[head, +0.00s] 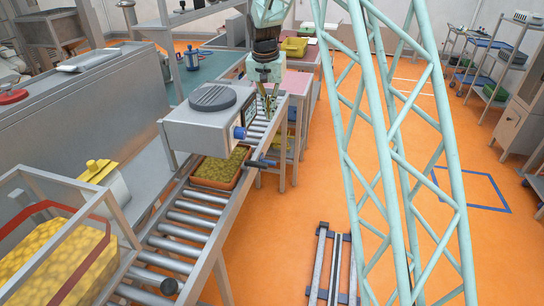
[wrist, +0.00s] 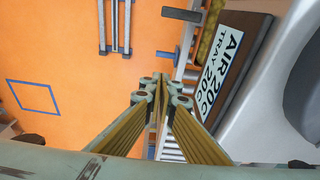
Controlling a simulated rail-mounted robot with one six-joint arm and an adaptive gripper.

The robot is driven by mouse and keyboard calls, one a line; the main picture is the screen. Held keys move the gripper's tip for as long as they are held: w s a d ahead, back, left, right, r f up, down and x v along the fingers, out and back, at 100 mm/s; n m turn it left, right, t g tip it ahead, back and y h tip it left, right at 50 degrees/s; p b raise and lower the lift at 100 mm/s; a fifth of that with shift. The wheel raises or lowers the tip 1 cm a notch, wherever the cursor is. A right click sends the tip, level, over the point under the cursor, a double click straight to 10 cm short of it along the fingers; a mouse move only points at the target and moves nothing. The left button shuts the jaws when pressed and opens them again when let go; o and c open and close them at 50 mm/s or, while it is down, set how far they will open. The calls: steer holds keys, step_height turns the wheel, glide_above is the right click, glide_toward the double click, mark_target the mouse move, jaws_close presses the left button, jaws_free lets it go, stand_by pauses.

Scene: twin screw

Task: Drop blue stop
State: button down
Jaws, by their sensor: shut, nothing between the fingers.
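A dark bar (head: 262,163) lies across the conveyor's right rail, nearer the camera. In the wrist view a blue piece (wrist: 168,54) and a dark bar (wrist: 182,14) show ahead of the fingertips. I cannot tell for sure which of these is the blue stop. My gripper (head: 269,108) points down beside the box, over the far conveyor. In the wrist view my gripper (wrist: 159,84) is shut and empty, apart from the blue piece.
The grey box (head: 205,125) has a round dark top and a display panel (wrist: 222,62). An orange-rimmed tray (head: 216,183) of yellowish-green pieces sits on the rollers just in front.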

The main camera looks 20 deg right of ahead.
steer(key=shift+w+d+f, duration=0.15)
steer(key=shift+w+f, duration=0.3)
steer(key=shift+f, duration=0.05)
steer(key=shift+f, duration=0.15)
steer(key=x, duration=0.7)
steer(key=b+x, duration=0.1)
steer(key=x, duration=0.6)
steer(key=b+x, duration=0.1)
steer(key=x, duration=0.6)
steer(key=shift+s+f, duration=0.35)
steer(key=shift+f, duration=0.05)
steer(key=shift+s+a+f+b, duration=0.15)
steer(key=shift+a+f+b, duration=0.15)
steer(key=shift+f, duration=0.6)
